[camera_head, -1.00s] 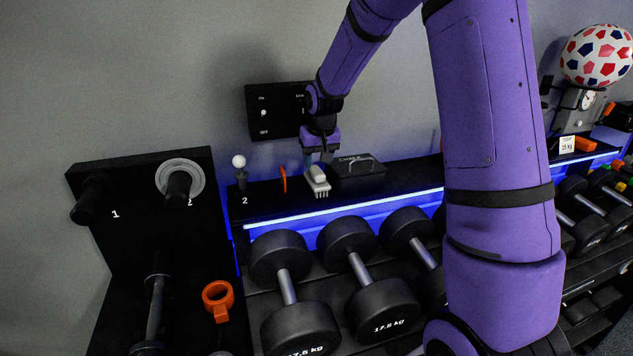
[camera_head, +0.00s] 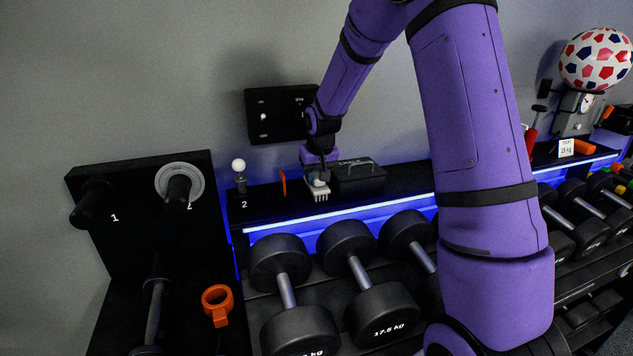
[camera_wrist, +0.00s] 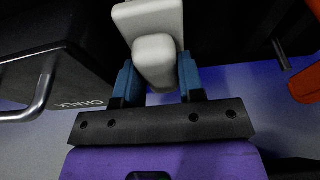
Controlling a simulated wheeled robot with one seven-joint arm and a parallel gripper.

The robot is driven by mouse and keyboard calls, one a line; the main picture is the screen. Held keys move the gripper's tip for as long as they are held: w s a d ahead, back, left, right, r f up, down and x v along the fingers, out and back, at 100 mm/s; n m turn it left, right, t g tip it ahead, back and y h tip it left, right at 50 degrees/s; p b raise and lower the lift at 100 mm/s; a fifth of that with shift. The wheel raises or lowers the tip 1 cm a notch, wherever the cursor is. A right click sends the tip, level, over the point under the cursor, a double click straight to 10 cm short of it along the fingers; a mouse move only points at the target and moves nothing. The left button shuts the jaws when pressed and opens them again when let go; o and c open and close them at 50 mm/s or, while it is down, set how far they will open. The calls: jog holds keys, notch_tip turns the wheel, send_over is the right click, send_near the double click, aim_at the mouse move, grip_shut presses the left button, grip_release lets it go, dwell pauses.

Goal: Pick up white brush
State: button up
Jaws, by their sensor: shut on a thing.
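The white brush (camera_head: 318,190) is on the black shelf beside the chalk box, its bristles toward the front edge. In the wrist view the brush (camera_wrist: 156,58) shows as a pale block with a raised rounded grip. My gripper (camera_wrist: 160,82) has its two blue fingers on either side of this grip, shut on it. In the head view my gripper (camera_head: 318,174) is low over the shelf, and its fingers are mostly hidden. I cannot tell whether the brush still touches the shelf.
The black chalk box (camera_head: 358,178) with a metal handle stands close to the right of the brush. An orange upright piece (camera_head: 283,182) and a white ball on a stand (camera_head: 239,166) are to the left. Dumbbells (camera_head: 351,241) sit below the lit shelf edge.

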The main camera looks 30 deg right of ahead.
aim_at(316, 172)
jog(key=shift+r, duration=0.1)
jog(key=shift+r, duration=0.85)
jog(key=shift+v, duration=0.95)
jog(key=s+a+r, duration=0.1)
jog(key=s+a, duration=0.2)
jog(key=s, duration=1.2)
jog(key=shift+a+r, duration=0.1)
jog(key=shift+r, duration=0.05)
jog(key=o, duration=0.5)
jog(key=shift+c, duration=1.5)
jog(key=shift+s, duration=0.1)
